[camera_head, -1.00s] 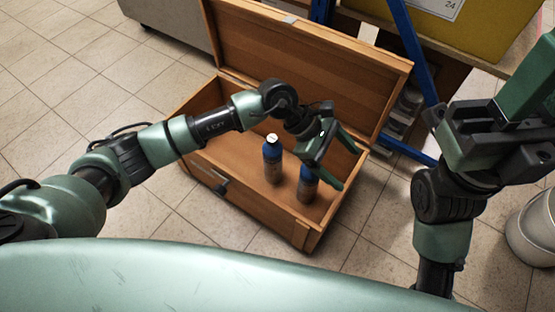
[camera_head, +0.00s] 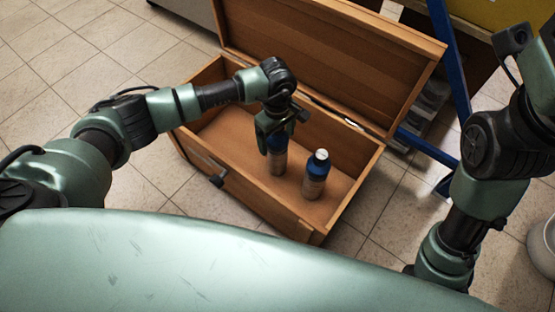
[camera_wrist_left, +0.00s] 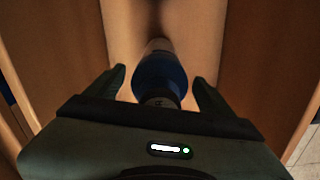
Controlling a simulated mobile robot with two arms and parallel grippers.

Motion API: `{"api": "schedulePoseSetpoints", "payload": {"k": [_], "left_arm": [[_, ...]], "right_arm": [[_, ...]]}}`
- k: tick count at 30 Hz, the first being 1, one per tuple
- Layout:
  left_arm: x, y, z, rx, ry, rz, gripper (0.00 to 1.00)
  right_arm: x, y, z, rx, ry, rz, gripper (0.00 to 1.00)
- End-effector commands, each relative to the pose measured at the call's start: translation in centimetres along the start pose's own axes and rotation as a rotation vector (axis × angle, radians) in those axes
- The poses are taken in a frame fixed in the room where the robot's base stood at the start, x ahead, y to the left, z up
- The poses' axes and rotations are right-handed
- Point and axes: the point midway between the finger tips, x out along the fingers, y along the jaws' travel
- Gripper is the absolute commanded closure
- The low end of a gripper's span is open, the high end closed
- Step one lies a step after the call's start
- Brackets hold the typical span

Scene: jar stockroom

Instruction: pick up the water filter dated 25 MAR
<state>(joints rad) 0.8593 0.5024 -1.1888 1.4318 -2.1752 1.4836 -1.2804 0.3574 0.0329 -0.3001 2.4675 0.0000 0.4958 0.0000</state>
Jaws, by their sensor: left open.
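Two blue bottle-like water filters with white caps and brownish labels stand upright in an open wooden chest. The left filter (camera_head: 278,161) is under my left gripper (camera_head: 271,142); its cap is hidden by the gripper in the head view. The right filter (camera_head: 316,176) stands a little apart, its white cap in plain sight. In the left wrist view a blue filter (camera_wrist_left: 160,77) lies between the two open fingers of my left gripper (camera_wrist_left: 160,85), with gaps at its sides. The dates on the labels are too small to read. My right gripper (camera_head: 530,45) is raised at the right edge, only partly shown.
The wooden chest (camera_head: 195,152) stands on a tiled floor (camera_head: 60,60) with its lid (camera_head: 330,55) tipped back. A blue post (camera_head: 446,55) of a rack stands behind it at right. A whitish bin (camera_head: 543,240) is at the right edge. The chest's left part is bare.

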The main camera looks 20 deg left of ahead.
Motion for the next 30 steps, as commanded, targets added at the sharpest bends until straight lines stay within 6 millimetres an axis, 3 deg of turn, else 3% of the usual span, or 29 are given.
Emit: {"api": "schedulePoseSetpoints", "payload": {"k": [3, 11, 12, 21, 30], "left_arm": [[1.36, 0.06, 0.05, 0.000, -0.001, 0.001, 0.17], [1.38, 0.07, 0.04, 0.000, -0.001, 0.001, 0.17], [1.38, 0.07, 0.04, 0.000, -0.001, 0.001, 0.20], [1.37, 0.07, 0.04, 0.000, -0.001, 0.001, 1.00], [1.12, 0.19, 0.01, 0.000, -0.001, 0.004, 1.00]], "right_arm": [[0.16, -0.20, -0.57, -0.003, 0.023, -0.008, 0.77], [0.51, -0.21, -0.61, -0.004, 0.026, -0.010, 0.77], [0.51, -0.21, -0.61, -0.004, 0.026, -0.010, 0.77], [0.50, -0.22, -0.62, -0.004, 0.027, -0.010, 0.77], [0.59, -0.22, -0.63, -0.003, 0.027, -0.011, 0.77]]}}
